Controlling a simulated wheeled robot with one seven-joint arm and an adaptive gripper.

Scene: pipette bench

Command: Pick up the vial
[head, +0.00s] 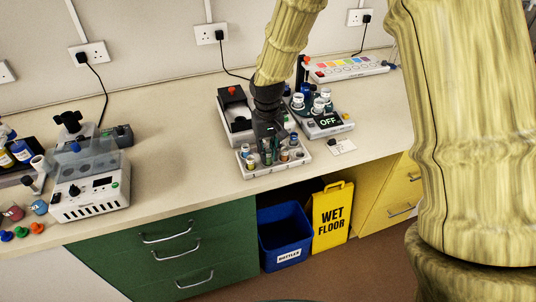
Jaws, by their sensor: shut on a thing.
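My gripper (267,155) points down over a white tray (262,173) of small vials near the front edge of the bench. It is shut on a vial, a small dark greenish one (267,158) that shows between the fingers. The fingers and wrist hide part of this vial. Other vials stand in the tray on both sides: one at the left (250,163) and one at the right (284,156). I cannot tell whether the held vial is clear of the tray.
A device reading OFF (328,123) with several jars stands behind right. A dark box with a red button (232,91) is behind the tray. A white machine (90,185) stands left, with clear bench between. A blue bin (284,235) and wet-floor sign (332,217) are below.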

